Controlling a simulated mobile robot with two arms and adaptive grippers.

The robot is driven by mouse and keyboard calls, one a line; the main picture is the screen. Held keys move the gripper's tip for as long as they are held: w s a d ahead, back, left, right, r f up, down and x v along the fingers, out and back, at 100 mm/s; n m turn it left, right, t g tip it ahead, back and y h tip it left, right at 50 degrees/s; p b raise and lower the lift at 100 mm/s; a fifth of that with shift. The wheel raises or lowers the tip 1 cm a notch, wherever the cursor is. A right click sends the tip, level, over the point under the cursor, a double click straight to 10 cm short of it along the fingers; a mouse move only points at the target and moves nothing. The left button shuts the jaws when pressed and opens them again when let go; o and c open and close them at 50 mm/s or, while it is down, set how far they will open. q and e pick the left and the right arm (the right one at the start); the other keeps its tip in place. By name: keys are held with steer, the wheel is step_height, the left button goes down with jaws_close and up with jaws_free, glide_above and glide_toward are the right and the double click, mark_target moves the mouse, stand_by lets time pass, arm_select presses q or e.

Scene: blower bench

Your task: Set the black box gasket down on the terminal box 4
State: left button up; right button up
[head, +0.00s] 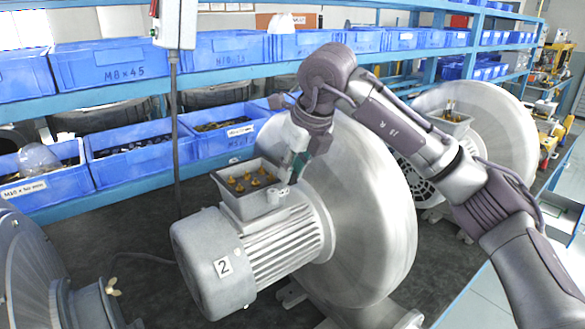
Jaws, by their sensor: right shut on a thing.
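My right gripper (290,176) comes in from the right and points down at the right rim of an open grey terminal box (246,203) on the near motor, which carries a "2" plate. Its fingers are shut at the box's edge. The black box gasket cannot be clearly told apart from the dark inside and rim of this box; the fingers partly hide that corner. Several brass terminals show inside the box. Another open terminal box (449,124) sits on the far blower at the right. No number 4 is readable. My left gripper is not in view.
The near blower's large round housing (375,210) stands right behind my right gripper. A grey hanging control box (175,24) and its cable hang at the left. Blue bins (130,155) line the shelves behind. Part of another machine (35,270) is at the lower left.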

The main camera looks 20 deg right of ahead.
steer(key=o, duration=0.9)
steer(key=v, duration=1.2)
steer(key=shift+f, duration=0.15)
